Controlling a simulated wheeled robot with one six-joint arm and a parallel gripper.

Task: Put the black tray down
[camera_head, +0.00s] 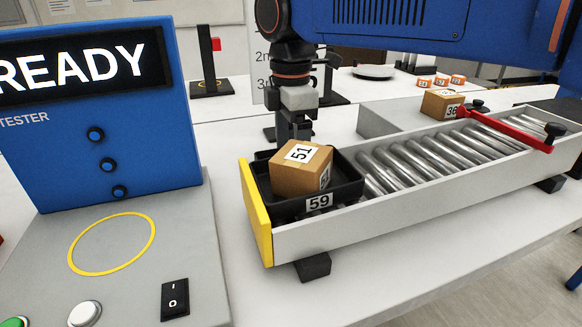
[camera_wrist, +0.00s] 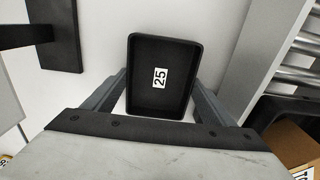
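A black tray (camera_wrist: 145,103) marked 25 shows from above in the wrist view, empty apart from its label. My gripper (camera_wrist: 160,88) has one finger along each side of it, and both fingers appear to touch its walls. In the head view my gripper (camera_head: 293,128) points down behind the near end of the conveyor. Its fingertips and most of the held tray are hidden there. White table surface shows around the tray in the wrist view, but I cannot tell whether the tray rests on it.
A roller conveyor (camera_head: 420,197) holds another black tray (camera_head: 347,190) marked 59 with a brown box (camera_head: 290,180) marked 51. A box (camera_head: 437,106) marked 36 stands farther along, near a red bar (camera_head: 505,130). A blue tester (camera_head: 150,165) stands left. A dark post base (camera_wrist: 55,40) is near the tray.

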